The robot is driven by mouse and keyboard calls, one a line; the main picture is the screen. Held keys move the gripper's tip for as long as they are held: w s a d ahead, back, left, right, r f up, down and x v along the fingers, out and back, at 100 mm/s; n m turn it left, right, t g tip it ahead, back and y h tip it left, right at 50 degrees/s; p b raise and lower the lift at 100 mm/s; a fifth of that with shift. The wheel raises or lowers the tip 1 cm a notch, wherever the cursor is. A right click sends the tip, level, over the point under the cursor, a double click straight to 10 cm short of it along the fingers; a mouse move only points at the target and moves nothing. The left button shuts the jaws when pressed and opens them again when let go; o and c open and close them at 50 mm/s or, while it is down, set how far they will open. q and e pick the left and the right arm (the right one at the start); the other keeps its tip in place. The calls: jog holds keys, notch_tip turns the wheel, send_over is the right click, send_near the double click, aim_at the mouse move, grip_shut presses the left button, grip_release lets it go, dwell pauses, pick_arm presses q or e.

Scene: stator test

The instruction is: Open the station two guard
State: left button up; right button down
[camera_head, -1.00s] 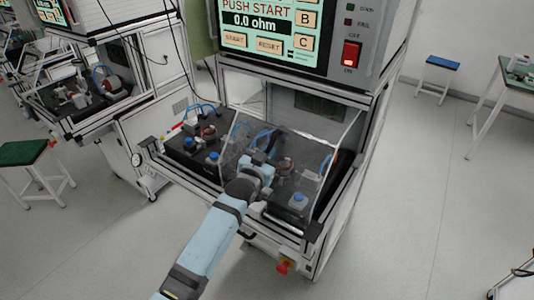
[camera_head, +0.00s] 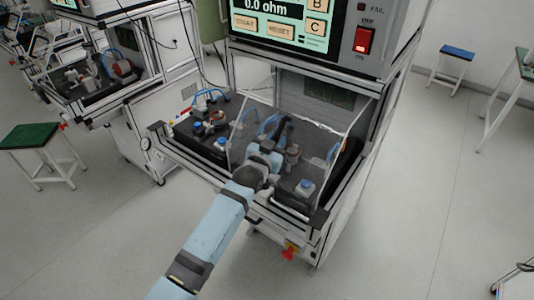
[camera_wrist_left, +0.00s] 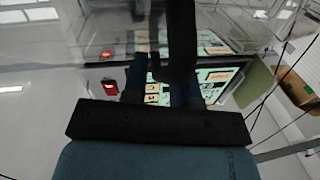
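The station two guard (camera_head: 322,148) appears in the head view as a clear, tilted panel over the right part of the station's deck. Its pale top edge runs across the opening. My left gripper (camera_head: 284,128) is at the panel, near its middle; its dark end points up and away. In the left wrist view, the dark gripper body (camera_wrist_left: 160,78) lies close to clear, reflective sheet, with a dark upright bar in front of it. Whether the fingers grip that bar or touch the guard is unclear. My right gripper does not show.
The station's screen and red switch (camera_head: 365,41) are above the opening. Blue-capped fixtures (camera_head: 306,186) stand on the dark deck. A red knob (camera_head: 289,254) sticks out below the front. Another station stands at left, with a green stool (camera_head: 28,136).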

pick_arm(q)
jog(key=b+v, duration=0.1)
jog(key=v, duration=1.2)
jog(key=shift+a, duration=0.1)
jog(key=s+a+f+n+g+y, duration=0.1)
jog(key=s+a+f, duration=0.4)
jog(key=s, duration=0.4)
jog(key=s+a+f+n+g+y+p, duration=0.1)
jog(key=s+a+f+g+y, duration=0.1)
jog(key=s+a+f, duration=0.4)
jog(key=s+a+f+n+g+y+p, duration=0.1)
jog(key=s+a+f+n+g+y, duration=0.1)
jog(key=s+a+f, duration=0.3)
jog(key=s+f, duration=0.3)
jog(key=s, duration=0.4)
jog(key=shift+a+f, duration=0.3)
jog(key=shift+f, duration=0.1)
